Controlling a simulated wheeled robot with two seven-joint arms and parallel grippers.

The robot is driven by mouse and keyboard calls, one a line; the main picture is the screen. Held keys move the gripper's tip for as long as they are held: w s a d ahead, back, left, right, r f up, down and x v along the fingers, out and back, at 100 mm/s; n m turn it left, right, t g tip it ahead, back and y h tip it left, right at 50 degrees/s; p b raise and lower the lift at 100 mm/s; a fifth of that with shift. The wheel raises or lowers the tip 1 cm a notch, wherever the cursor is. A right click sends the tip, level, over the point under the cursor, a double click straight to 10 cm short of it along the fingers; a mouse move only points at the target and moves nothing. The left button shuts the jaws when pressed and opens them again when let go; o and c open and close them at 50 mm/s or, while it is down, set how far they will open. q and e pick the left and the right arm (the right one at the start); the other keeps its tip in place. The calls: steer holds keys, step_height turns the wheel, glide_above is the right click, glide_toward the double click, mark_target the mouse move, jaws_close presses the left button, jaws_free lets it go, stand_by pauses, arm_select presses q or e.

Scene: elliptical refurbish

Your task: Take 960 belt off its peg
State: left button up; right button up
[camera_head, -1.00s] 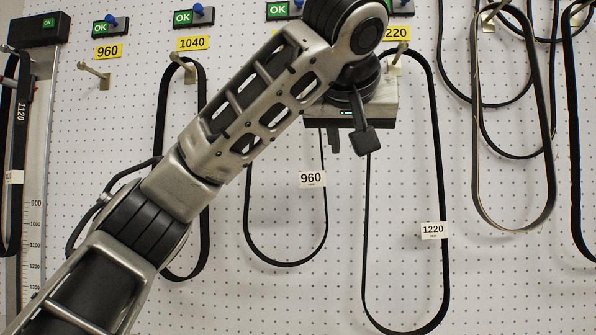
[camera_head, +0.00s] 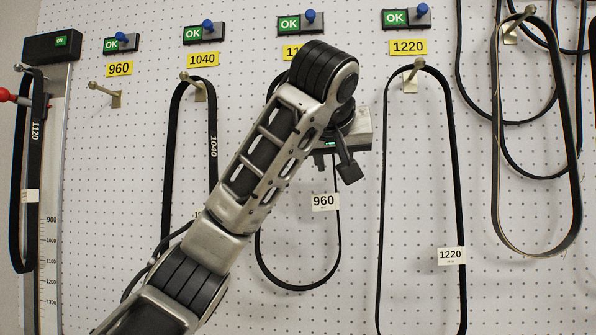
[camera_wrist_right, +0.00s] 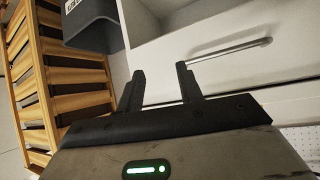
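The 960 belt (camera_head: 264,258) is a black loop with a white 960 tag (camera_head: 323,202). It hangs in the head view below the partly hidden yellow label starting "11" (camera_head: 293,52). Its upper part and its peg are hidden behind my left arm. My left gripper (camera_head: 335,166) is beside the belt's upper right strand; its two dark fingers look apart. I cannot tell whether the strand lies between them. The peg under the yellow 960 label (camera_head: 118,68) is empty. My right gripper (camera_wrist_right: 160,88) is open and empty in the right wrist view.
The 1040 belt (camera_head: 169,165) hangs left of the 960 belt and the 1220 belt (camera_head: 382,220) right of it. More belts crowd the right. A measuring fixture with an 1120 belt (camera_head: 18,180) stands left. A wooden slatted rack (camera_wrist_right: 75,80) and white drawer (camera_wrist_right: 215,90) are near my right gripper.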

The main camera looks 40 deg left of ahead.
mark_target(335, 172)
arm_select(q)
steer(key=shift+p+x, duration=1.15)
steer(key=shift+x, duration=2)
jaws_close()
